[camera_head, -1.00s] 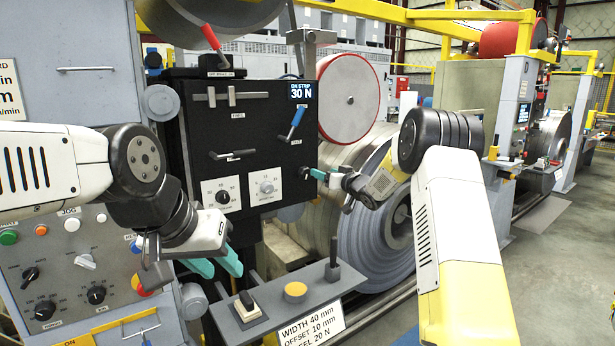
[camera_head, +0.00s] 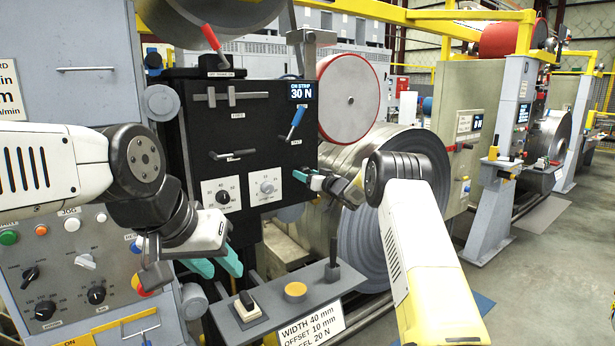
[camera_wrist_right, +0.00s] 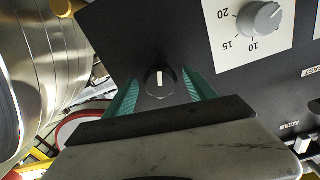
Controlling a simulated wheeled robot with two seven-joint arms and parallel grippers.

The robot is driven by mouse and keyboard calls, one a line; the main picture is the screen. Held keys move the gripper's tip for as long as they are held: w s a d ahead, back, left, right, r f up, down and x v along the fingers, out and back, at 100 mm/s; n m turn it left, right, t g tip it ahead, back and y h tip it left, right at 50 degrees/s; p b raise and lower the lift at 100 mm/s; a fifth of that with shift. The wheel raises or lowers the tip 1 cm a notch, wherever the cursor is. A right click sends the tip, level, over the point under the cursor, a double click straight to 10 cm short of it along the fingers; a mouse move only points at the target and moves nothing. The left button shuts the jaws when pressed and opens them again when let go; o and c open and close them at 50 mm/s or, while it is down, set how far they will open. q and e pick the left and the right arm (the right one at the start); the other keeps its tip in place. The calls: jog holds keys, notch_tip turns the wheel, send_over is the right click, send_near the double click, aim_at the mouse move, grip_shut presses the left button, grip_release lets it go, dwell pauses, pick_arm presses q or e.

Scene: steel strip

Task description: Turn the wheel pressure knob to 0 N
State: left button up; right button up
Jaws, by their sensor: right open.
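The black panel (camera_head: 190,130) carries a display (camera_head: 301,90) reading "ON STRIP 30 N". In the right wrist view, a small black knob (camera_wrist_right: 160,82) with a white pointer line sits on the panel without a visible scale; I take it for the wheel pressure knob, though no label confirms this. My right gripper (camera_head: 308,179) is open at the panel's lower right. In the right wrist view, its teal fingers (camera_wrist_right: 161,84) stand on either side of that knob, with gaps showing. My left gripper (camera_head: 221,266) is open and empty, below the panel's lower left.
A black dial knob (camera_head: 222,197) and a grey dial knob (camera_head: 266,188) sit on white plates left of my right gripper; the grey one also shows in the wrist view (camera_wrist_right: 259,18). A shelf (camera_head: 275,317) is below. A steel coil (camera_head: 365,240) and red-rimmed wheel (camera_head: 349,100) stand behind.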

jog(key=c, duration=1.4)
